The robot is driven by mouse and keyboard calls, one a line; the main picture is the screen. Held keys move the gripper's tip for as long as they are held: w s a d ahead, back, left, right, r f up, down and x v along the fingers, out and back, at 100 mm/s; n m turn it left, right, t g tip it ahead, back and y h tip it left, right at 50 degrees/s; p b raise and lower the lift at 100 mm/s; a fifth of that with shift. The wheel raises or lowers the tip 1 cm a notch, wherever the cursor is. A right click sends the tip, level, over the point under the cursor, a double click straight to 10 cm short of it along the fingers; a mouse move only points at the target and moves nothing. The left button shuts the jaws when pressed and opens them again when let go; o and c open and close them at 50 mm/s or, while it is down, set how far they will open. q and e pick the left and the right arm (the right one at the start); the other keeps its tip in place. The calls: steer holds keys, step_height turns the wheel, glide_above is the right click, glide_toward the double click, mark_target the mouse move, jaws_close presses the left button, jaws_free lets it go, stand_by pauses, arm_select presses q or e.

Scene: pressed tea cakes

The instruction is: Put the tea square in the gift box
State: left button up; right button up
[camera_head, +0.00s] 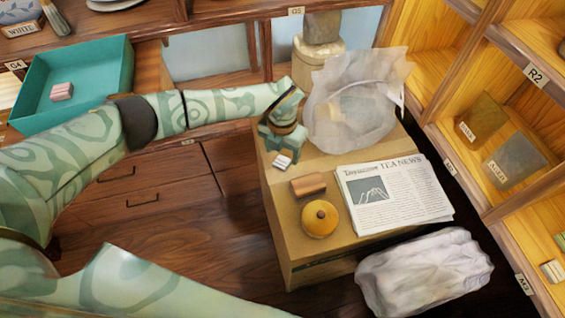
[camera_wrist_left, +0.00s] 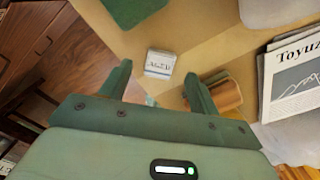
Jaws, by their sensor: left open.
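The tea square (camera_wrist_left: 160,62), a small pale wrapped block with a dark printed label, lies on the crate top. In the head view the tea square (camera_head: 282,161) shows just below my left gripper (camera_head: 281,146). In the wrist view my left gripper (camera_wrist_left: 158,74) is open, its two fingers apart with the square between and slightly beyond the tips, not gripped. The teal open gift box (camera_head: 118,65) stands on the counter at the upper left, with one pinkish wrapped square (camera_head: 62,91) inside. My right gripper is not in view.
The crate (camera_head: 275,225) also bears a small wooden block (camera_head: 308,185), a round yellow object (camera_head: 320,219), a newspaper (camera_head: 400,193) and a translucent crumpled bag (camera_head: 350,105). The wooden block (camera_wrist_left: 227,94) is close to my right-hand finger in the wrist view. A white wrapped bundle (camera_head: 425,270) lies beside the crate.

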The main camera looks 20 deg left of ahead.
mark_target(283, 161)
arm_select(q)
step_height(283, 161, down, 3)
steer(key=shift+f+b, duration=0.15)
steer(key=shift+b, duration=0.25)
steer(key=c, duration=1.1)
steer(key=shift+r, duration=0.2)
